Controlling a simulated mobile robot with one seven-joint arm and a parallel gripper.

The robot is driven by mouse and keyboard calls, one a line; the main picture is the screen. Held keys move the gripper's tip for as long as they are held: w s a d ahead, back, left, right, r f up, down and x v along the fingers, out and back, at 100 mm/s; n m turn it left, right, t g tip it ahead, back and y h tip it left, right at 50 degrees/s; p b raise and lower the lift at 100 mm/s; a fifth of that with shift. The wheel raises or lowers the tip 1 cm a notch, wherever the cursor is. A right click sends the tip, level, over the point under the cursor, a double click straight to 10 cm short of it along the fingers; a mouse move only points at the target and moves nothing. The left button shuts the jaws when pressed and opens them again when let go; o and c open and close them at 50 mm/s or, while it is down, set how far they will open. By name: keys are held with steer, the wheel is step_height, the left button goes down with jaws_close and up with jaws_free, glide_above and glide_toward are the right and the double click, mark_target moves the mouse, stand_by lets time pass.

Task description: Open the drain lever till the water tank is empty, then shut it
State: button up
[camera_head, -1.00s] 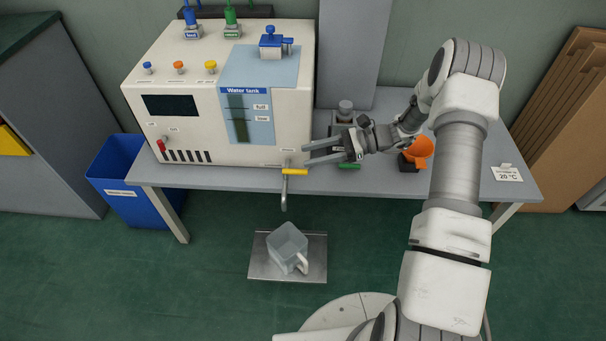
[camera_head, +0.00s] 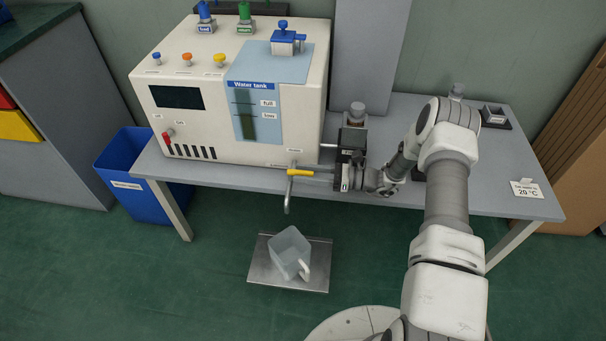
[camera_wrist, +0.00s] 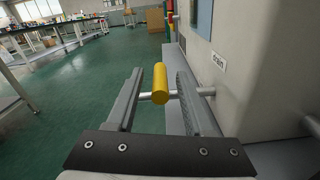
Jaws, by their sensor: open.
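The yellow drain lever (camera_head: 303,172) sticks out to the right from the drain valve at the machine's lower front edge. In the wrist view the lever (camera_wrist: 160,84) lies between the two spread fingers of my gripper (camera_wrist: 159,74), with a gap visible on the right side. In the head view my gripper (camera_head: 330,178) is at the lever's right end. The water tank window (camera_head: 246,115) has a "full" and a "low" mark; I cannot read the water level surely. The drain spout (camera_head: 289,196) points down above a clear jug (camera_head: 290,252).
The jug stands on a metal plate (camera_head: 262,274) on the floor. A blue bin (camera_head: 133,175) is left of the table (camera_head: 400,203). A dark device with a knob (camera_head: 356,116) stands behind my gripper. A "drain" label (camera_wrist: 218,61) is on the machine wall.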

steer(key=shift+a, duration=0.35)
jaws_close()
stand_by(1.2)
